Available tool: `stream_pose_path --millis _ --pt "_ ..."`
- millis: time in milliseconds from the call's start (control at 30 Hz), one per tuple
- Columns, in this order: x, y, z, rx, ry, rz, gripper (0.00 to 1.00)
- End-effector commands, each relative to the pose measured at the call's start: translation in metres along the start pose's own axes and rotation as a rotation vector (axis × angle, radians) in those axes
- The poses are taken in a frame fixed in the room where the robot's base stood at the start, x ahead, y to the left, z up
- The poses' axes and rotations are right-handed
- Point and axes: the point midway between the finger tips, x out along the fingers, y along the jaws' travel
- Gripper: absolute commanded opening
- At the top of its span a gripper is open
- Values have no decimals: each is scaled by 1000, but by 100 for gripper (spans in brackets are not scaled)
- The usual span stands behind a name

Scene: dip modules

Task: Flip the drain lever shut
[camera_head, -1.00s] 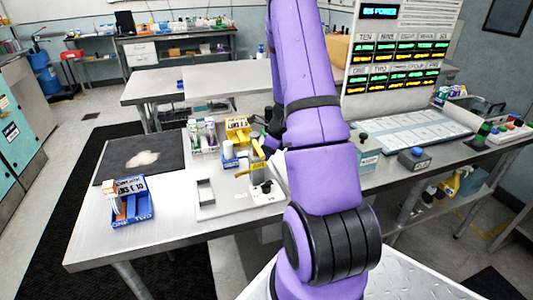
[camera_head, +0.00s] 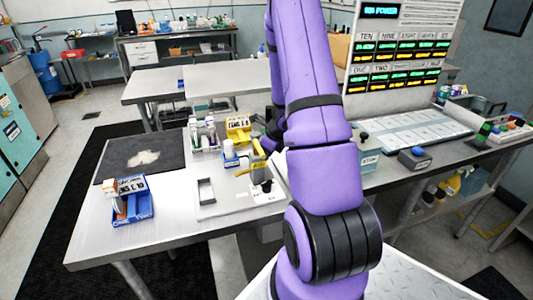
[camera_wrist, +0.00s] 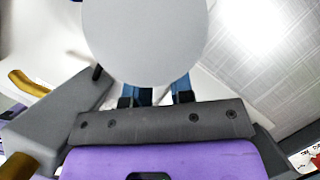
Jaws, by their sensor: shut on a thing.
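In the head view a white fixture (camera_head: 265,195) stands on a pale board at the table's near middle. A yellow lever-like piece (camera_head: 258,149) slants at its top, and a yellow curved piece (camera_head: 243,172) sticks out to the left. My gripper (camera_head: 267,143) is beside the fixture's top, mostly hidden by my purple arm. In the wrist view its blue fingers (camera_wrist: 158,93) are shut on a pale grey round-faced thing (camera_wrist: 145,40), which hides the fingertips. A gold curved piece (camera_wrist: 28,82) shows at the left. I cannot tell whether the grip touches the drain lever.
A blue bin (camera_head: 133,206) stands at the front left, by a dark mat (camera_head: 115,167). A rack of bottles (camera_head: 204,138) and a yellow box (camera_head: 238,127) stand behind the fixture. A grey box with a blue button (camera_head: 415,158) is at the right.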

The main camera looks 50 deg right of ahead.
Motion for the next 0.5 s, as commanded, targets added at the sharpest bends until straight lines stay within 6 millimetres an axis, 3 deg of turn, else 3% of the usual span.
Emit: stream_pose_path --millis 33,133,500 --pt "3 6 0 -6 2 13 24" --pt "3 5 0 -6 2 12 47" --pt "-3 2 0 -3 -1 5 47"
